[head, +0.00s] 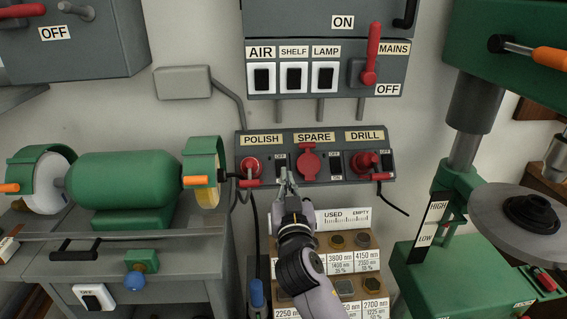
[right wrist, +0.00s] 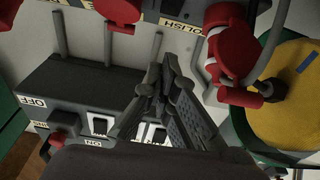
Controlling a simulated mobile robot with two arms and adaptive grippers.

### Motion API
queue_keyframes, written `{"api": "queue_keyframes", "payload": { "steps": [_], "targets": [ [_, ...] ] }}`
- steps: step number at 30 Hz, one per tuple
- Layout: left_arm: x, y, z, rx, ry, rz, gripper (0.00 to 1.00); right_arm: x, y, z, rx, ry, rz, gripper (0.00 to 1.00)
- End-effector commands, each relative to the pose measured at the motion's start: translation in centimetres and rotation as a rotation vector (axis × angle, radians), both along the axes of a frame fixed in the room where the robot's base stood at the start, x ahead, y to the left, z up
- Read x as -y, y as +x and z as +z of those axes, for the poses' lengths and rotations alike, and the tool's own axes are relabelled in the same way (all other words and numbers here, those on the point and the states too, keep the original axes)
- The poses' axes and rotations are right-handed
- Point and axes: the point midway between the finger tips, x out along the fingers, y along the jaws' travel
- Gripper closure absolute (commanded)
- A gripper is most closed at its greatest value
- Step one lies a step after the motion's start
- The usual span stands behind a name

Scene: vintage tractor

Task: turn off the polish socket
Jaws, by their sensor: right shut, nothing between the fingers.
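The polish socket (head: 250,167) is at the left end of a dark grey socket strip, under a POLISH label, with a red plug and cord in it. Its small black switch (head: 281,160) is just to the right; I cannot read its state. My right gripper (head: 287,180) is shut and empty, its fingertips overlapping the switch's lower edge in the head view. I cannot tell whether they touch it. The right wrist view is turned over and shows the shut fingers (right wrist: 166,78) and the red polish plug (right wrist: 232,50). My left gripper is not in view.
The spare socket (head: 309,160) and drill socket (head: 367,163) share the strip. A switch box (head: 320,50) hangs above. A green bench grinder (head: 130,180) stands left, a green drill press (head: 455,200) right. A rack of labelled parts (head: 345,262) is below.

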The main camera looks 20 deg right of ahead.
Motion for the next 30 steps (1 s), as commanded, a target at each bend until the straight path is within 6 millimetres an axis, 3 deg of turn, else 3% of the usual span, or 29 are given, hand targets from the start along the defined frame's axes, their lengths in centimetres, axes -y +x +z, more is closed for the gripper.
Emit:
{"api": "queue_keyframes", "payload": {
  "steps": [9,12,19,30],
  "targets": [
    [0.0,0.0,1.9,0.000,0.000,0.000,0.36,2.5,6.5,1.2,0.000,-0.004,-0.002,1.00],
    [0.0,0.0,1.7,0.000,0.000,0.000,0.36,2.8,7.5,-0.4,-0.004,-0.003,-0.001,1.00],
    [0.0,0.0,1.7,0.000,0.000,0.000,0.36,3.2,8.8,-1.5,-0.002,-0.002,0.000,1.00],
    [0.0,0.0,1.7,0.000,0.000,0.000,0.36,3.3,9.0,-1.7,-0.001,-0.001,0.000,1.00]
  ]
}}
